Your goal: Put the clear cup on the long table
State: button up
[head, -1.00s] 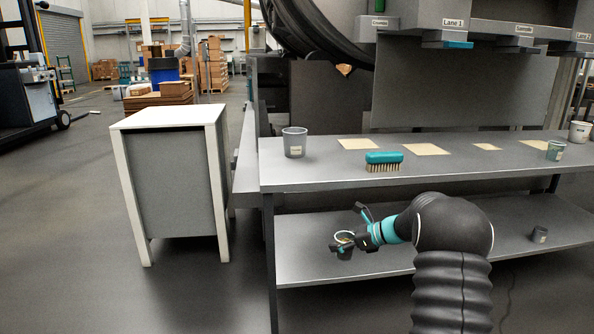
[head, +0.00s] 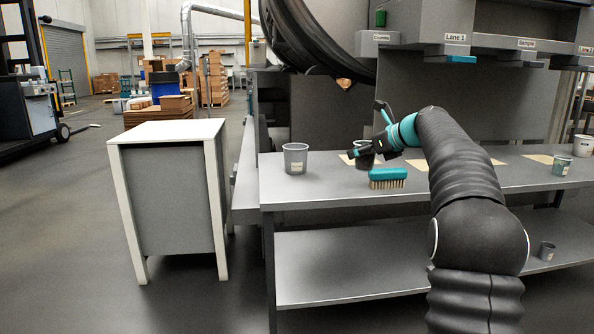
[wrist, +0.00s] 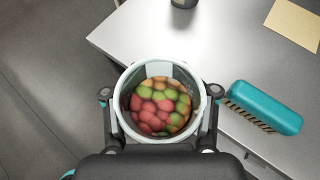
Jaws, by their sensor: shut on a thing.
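My gripper (head: 369,150) is shut on a cup (head: 362,157) and holds it in the air at about the height of the long table's top. In the wrist view the cup (wrist: 121,108) sits between the two fingers, mouth toward the camera. It has a pale rim and holds many red, green and orange round candies. It looks roughly upright. Whether its wall is clear is hard to tell. The long table (head: 330,194) has a grey top and a lower shelf. Its top (wrist: 135,35) also shows beneath the cup in the wrist view.
A teal brush (head: 387,174) lies near the table's front edge, right of the held cup in the wrist view (wrist: 268,105). A grey labelled cup (head: 295,158) stands at the left end. Tan mats (head: 541,159) and more cups (head: 562,165) lie rightward. A white-framed side table (head: 165,132) stands left.

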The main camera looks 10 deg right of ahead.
aim_at(309, 178)
jog(key=i, duration=0.9)
